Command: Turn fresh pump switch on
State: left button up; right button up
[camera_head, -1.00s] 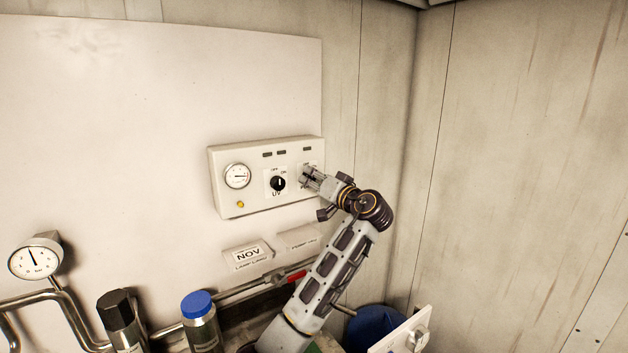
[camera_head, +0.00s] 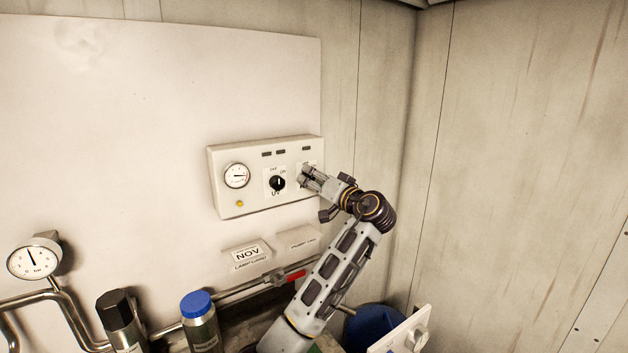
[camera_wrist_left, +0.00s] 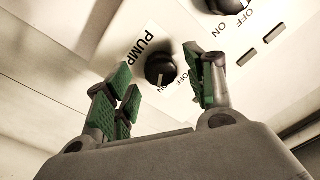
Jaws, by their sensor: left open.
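The fresh pump switch (camera_wrist_left: 160,69) is a black rotary knob on a white plate marked PUMP, with ON and OFF lettering, in the left wrist view. It sits on the right part of a white control box (camera_head: 225,198) on the wall panel. My left gripper (camera_head: 305,177) is in front of that switch and hides it in the head view. In the left wrist view my left gripper (camera_wrist_left: 165,90) is open, with green-padded fingers on either side of the knob and apart from it. My right gripper is not in view.
A second black knob marked UV (camera_head: 277,184) is left of my gripper on the same box, beside a round gauge (camera_head: 236,176). Below are pipes, a blue-capped canister (camera_head: 197,305) and a black-capped one (camera_head: 118,312). A bare wall corner is at right.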

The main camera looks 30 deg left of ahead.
pick_arm(q)
jog(key=v, duration=1.1)
jog(key=shift+d, duration=0.1)
dwell(0.4)
